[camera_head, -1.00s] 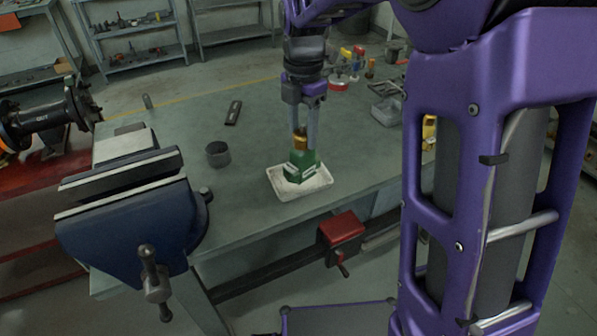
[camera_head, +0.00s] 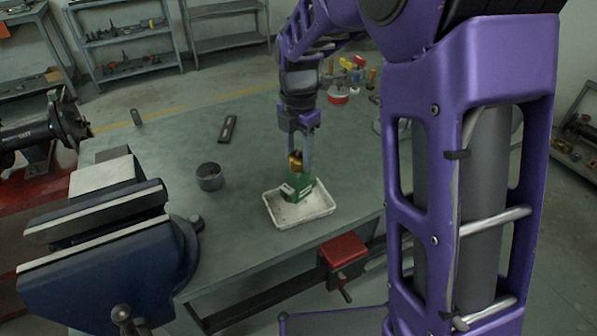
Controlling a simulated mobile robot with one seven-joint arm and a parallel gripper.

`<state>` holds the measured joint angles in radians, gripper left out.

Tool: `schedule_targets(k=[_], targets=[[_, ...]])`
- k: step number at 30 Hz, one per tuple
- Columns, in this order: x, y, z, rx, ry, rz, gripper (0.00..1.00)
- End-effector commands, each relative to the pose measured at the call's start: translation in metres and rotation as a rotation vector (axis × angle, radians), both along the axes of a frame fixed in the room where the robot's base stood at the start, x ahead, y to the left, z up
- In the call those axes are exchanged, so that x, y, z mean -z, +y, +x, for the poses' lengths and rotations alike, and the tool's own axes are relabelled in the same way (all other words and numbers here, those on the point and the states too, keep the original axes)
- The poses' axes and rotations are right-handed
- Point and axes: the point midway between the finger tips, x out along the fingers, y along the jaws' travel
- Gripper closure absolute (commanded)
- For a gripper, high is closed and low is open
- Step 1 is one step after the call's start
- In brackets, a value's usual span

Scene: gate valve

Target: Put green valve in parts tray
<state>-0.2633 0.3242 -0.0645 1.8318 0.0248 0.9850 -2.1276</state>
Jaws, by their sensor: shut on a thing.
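The green valve (camera_head: 298,187) has a green body and a brass-coloured top. It is at the white parts tray (camera_head: 324,213), over its back part and inside the rim as seen from here. I cannot tell whether its base touches the tray floor. My gripper (camera_head: 296,158) points down from above, with its fingers shut on the brass top of the valve. The valve's far side is hidden.
A blue vise (camera_head: 110,255) stands at the front left of the workbench. A grey cup (camera_head: 210,177) and a dark flat bar (camera_head: 228,129) lie left of the tray. Several coloured items (camera_head: 345,85) stand at the back.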

Motion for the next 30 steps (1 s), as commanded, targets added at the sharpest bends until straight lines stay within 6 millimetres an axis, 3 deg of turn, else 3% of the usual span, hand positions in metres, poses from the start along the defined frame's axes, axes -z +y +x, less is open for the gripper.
schedule_targets(k=[3, 7, 20, 21, 26, 30], targets=[[0.023, 0.0, -0.001, 0.0, 0.004, -0.002, 1.0], [0.038, 0.0, 0.0, 0.0, 0.001, 0.0, 1.0], [0.044, 0.0, 0.0, 0.001, 0.0, 0.0, 1.0], [0.045, -0.001, 0.0, 0.001, 0.002, -0.001, 0.48], [0.044, 0.0, 0.0, 0.0, 0.001, 0.0, 0.21], [0.044, 0.0, 0.0, 0.0, 0.001, 0.0, 0.21]])
